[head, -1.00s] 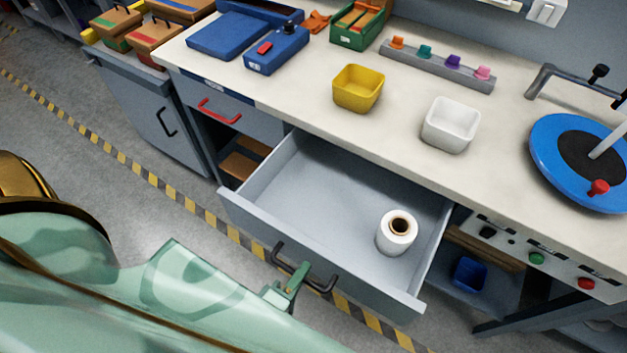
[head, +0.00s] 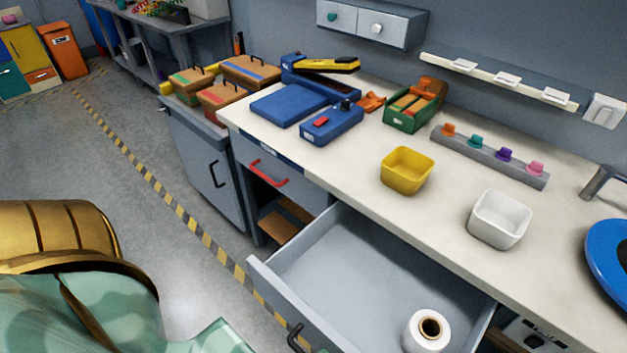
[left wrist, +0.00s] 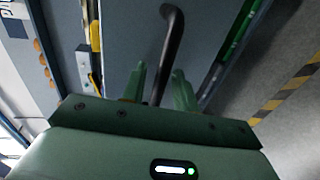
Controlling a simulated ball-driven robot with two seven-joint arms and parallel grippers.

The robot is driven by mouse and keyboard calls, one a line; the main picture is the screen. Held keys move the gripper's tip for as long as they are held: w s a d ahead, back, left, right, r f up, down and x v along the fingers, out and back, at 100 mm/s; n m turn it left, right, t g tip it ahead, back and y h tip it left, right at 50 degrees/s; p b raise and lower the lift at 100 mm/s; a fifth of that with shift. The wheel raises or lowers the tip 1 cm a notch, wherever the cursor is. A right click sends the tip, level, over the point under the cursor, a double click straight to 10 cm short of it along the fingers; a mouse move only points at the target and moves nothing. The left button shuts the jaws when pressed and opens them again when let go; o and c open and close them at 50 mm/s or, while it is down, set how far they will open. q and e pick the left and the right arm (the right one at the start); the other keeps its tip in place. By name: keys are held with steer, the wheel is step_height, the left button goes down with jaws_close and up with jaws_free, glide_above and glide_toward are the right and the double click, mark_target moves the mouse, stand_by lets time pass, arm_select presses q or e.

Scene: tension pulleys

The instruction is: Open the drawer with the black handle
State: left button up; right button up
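The grey drawer (head: 345,265) with the black handle (head: 295,338) stands pulled out from under the worktop. A white roll (head: 428,333) stands inside it near its right end. In the left wrist view the black handle (left wrist: 172,45) passes between the two green fingers of my left gripper (left wrist: 159,72). The fingers stand apart with gaps beside the bar, so the gripper looks open around it. In the head view my left gripper is cut off below the bottom edge. My right gripper is in neither view now.
A closed drawer with a red handle (head: 268,172) and a cabinet door with a black handle (head: 214,174) are to the left. A yellow bin (head: 407,170) and a white bin (head: 499,219) stand on the worktop (head: 345,180). Open floor (head: 150,225) lies at left.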

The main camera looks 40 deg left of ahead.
arm_select(q)
steer(key=p+v, duration=0.1)
steer(key=v, duration=1.5)
steer(key=shift+s, duration=0.2)
